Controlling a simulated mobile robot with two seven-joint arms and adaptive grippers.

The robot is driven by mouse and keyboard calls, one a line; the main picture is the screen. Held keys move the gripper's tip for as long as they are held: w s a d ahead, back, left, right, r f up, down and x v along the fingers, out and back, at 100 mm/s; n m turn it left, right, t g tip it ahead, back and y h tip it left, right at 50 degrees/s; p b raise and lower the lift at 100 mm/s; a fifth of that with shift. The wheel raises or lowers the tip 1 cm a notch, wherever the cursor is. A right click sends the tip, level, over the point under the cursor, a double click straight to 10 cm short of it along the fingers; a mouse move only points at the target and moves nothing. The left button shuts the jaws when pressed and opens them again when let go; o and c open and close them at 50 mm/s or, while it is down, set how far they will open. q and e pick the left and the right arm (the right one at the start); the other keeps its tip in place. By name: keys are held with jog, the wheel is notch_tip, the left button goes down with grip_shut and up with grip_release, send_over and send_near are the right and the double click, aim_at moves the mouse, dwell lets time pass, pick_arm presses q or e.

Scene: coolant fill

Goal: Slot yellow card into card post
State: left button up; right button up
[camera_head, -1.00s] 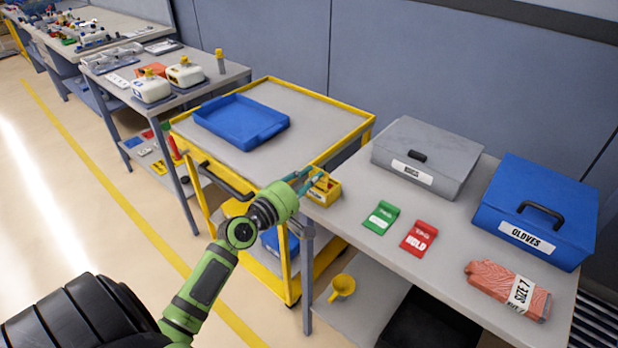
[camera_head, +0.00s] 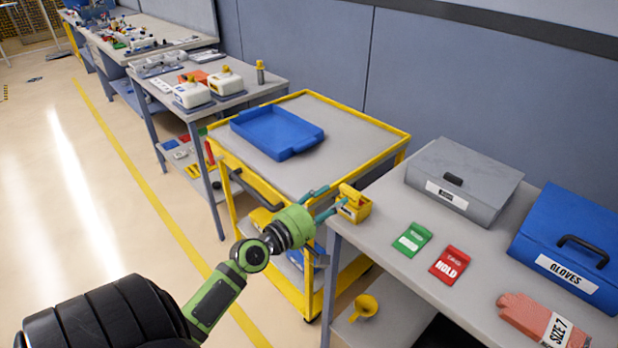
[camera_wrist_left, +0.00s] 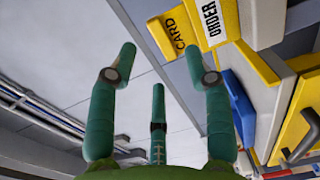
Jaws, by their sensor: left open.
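The card post (camera_head: 357,212) is a small yellow block at the left corner of the grey table. A yellow card (camera_head: 349,190) stands up at its top in the head view; how deep it sits is too small to tell. In the left wrist view, a yellow piece reading "CARD" (camera_wrist_left: 172,32) shows beside a white "ORDER" label on yellow. My left gripper (camera_head: 330,198) is open, with its teal fingers at the left side of the post. In the left wrist view its fingertips (camera_wrist_left: 160,53) are spread with nothing between them. My right gripper is not in view.
A green card (camera_head: 411,240) and a red HOLD card (camera_head: 449,264) lie on the table. A grey case (camera_head: 464,180), a blue GLOVES case (camera_head: 570,245) and gloves (camera_head: 530,317) are further right. A yellow-railed cart (camera_head: 360,135) with a blue tray (camera_head: 277,128) stands left.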

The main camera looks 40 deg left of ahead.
pick_arm(q)
jog(key=s, duration=0.8)
jog(key=shift+a+r, duration=0.15)
jog(key=shift+a, duration=0.15)
jog(key=shift+s, duration=0.1)
